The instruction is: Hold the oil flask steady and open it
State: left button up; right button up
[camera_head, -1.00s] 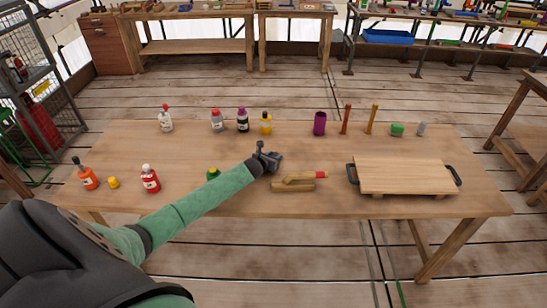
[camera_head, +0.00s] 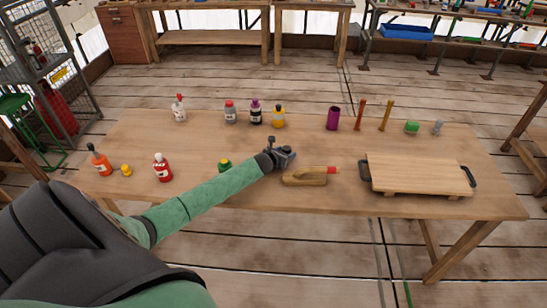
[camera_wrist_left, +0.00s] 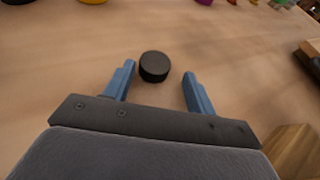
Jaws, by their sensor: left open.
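Several bottles stand on the table; I cannot tell which is the oil flask. An orange one (camera_head: 102,164) and a red one (camera_head: 163,170) stand at the left. A white one (camera_head: 179,110), a grey one (camera_head: 230,113), a dark purple-capped one (camera_head: 256,113) and a yellow one (camera_head: 279,117) stand along the back. My left gripper (camera_head: 288,155) is low over the table's middle, open and empty. In the left wrist view a short black round object (camera_wrist_left: 154,66) lies ahead, between the fingertips' lines, apart from both. My right gripper is out of view.
A wooden block with a red tip (camera_head: 305,177) lies right of my left gripper. A green item (camera_head: 224,165) sits beside my forearm.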

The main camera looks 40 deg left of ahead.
aim_at(285, 151)
pick_arm(q)
jog(key=v, duration=0.2)
jog(key=b+v, duration=0.1)
jog(key=v, duration=0.1)
jog(key=shift+a, duration=0.35)
jog(key=v, duration=0.2)
jog(key=b+v, duration=0.1)
jog(key=v, duration=0.1)
jog(key=shift+s+r+b, duration=0.25)
jog(key=shift+r+b, duration=0.05)
jog(key=shift+r, duration=0.15)
jog(key=shift+v, duration=0.75)
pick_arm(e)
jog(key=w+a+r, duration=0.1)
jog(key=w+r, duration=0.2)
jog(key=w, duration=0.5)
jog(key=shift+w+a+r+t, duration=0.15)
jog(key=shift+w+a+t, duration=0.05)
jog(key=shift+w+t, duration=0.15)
pick_arm(q)
jog(key=shift+r, duration=0.1)
